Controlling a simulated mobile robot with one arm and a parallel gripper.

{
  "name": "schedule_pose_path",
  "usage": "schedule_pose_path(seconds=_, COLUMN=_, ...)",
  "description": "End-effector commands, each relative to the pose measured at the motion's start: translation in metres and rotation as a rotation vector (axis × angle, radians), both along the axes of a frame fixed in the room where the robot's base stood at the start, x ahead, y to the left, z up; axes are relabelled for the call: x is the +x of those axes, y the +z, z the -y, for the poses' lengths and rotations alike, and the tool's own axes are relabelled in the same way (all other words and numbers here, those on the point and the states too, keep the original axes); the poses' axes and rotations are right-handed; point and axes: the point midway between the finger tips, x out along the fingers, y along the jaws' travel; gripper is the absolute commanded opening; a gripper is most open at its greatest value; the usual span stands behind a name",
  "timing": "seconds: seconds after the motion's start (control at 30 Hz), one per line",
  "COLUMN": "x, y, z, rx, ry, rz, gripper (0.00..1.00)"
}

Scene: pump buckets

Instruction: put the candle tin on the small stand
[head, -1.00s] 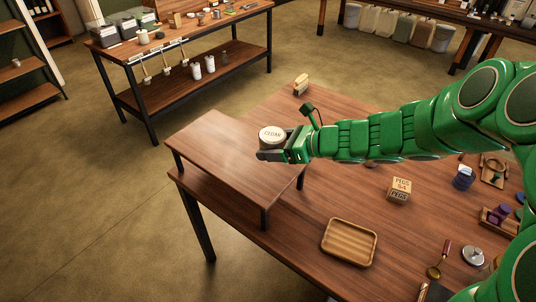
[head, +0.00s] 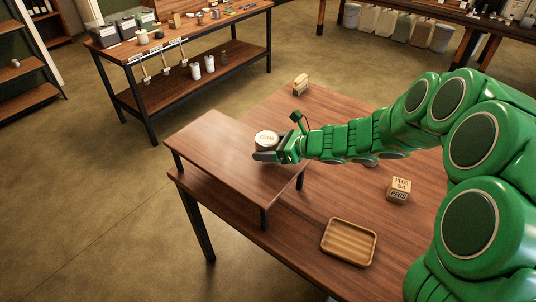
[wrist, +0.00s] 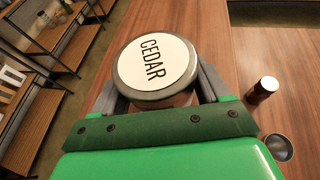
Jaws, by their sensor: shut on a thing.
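The candle tin (head: 266,138) is round with a pale lid marked CEDAR; the lid fills the upper middle of the wrist view (wrist: 154,66). My gripper (head: 266,155) is shut on it, with a grey finger on each side of the tin in the wrist view. The small stand (head: 215,150) is a low dark-wood riser on black legs at the left end of the table. The tin is upright over the stand's right part, near its far edge. I cannot tell whether its base touches the stand top, as the fingers hide it.
The stand's left and front top is bare. On the table (head: 310,205) are a ribbed wooden tray (head: 349,242), a PEGS box (head: 398,189) and a brush-like block (head: 300,84) at the back. A shelved bench (head: 190,75) stands behind, across open floor.

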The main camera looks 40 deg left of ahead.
Motion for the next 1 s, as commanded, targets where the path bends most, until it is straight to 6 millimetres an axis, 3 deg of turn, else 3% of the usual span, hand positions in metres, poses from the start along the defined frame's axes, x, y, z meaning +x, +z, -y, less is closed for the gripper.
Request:
schedule_pose_path(seconds=0.2, x=-0.001, y=-0.027, z=0.0, rx=-0.001, ry=0.0, rz=-0.004, gripper=0.4)
schedule_pose_path(seconds=0.67, x=0.0, y=-0.033, z=0.0, rx=0.001, ry=0.001, rz=-0.002, gripper=0.4)
schedule_pose_path(seconds=0.7, x=0.0, y=-0.033, z=0.0, rx=0.001, ry=0.001, rz=-0.001, gripper=0.77)
schedule_pose_path(seconds=0.87, x=0.0, y=-0.033, z=0.0, rx=0.001, ry=0.001, rz=-0.001, gripper=1.0)
schedule_pose_path(seconds=1.0, x=0.0, y=-0.033, z=0.0, rx=0.0, ry=0.001, rz=0.0, gripper=1.0)
